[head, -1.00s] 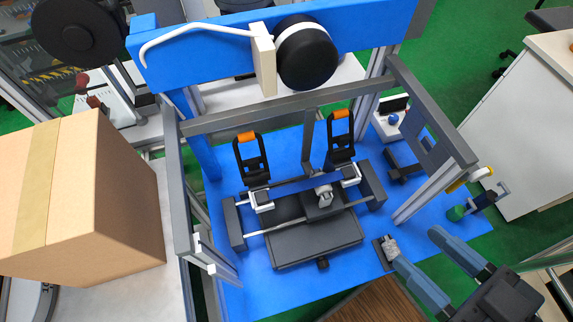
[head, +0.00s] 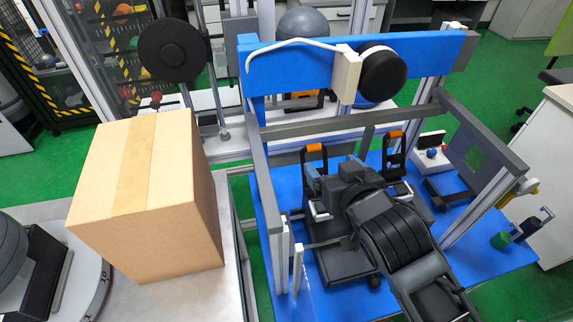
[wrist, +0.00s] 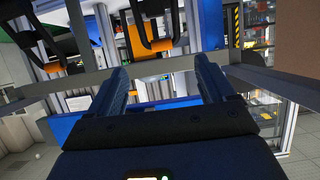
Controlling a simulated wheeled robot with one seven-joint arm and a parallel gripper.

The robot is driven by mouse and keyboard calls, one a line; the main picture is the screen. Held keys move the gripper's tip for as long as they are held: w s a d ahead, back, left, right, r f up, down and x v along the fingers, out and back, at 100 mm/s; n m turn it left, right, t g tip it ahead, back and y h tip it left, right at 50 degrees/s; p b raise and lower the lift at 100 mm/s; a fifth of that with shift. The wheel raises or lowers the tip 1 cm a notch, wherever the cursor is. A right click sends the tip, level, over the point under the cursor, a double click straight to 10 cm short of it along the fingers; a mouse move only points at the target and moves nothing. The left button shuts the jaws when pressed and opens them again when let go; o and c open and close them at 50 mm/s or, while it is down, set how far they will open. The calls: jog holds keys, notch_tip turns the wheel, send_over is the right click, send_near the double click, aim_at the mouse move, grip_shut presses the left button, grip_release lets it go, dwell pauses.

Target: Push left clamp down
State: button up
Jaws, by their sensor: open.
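The left clamp (head: 314,152) stands upright on the blue drop-tower base, a black looped handle with an orange tip. The right clamp (head: 396,140) looks the same and is also upright. My gripper (head: 330,166) is open and empty, just in front of and slightly right of the left clamp, partly hiding its lower part. The wrist view looks upside down. There, an orange-tipped clamp handle, seemingly the left one (wrist: 140,38), hangs beyond and to one side of my open fingers (wrist: 163,68). Contact is not visible.
A grey crossbar (head: 350,123) runs behind the clamps, with a blue beam (head: 310,66) and black round weight (head: 384,75) above. A cardboard box (head: 150,195) stands at left. Grey side posts flank the base. My arm hides much of the base's middle.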

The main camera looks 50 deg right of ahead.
aim_at(314, 149)
jog(key=p+x, duration=0.1)
jog(key=x, duration=0.7)
jog(key=shift+w+r, duration=0.15)
jog(key=shift+w, duration=0.2)
jog(key=c, duration=1.3)
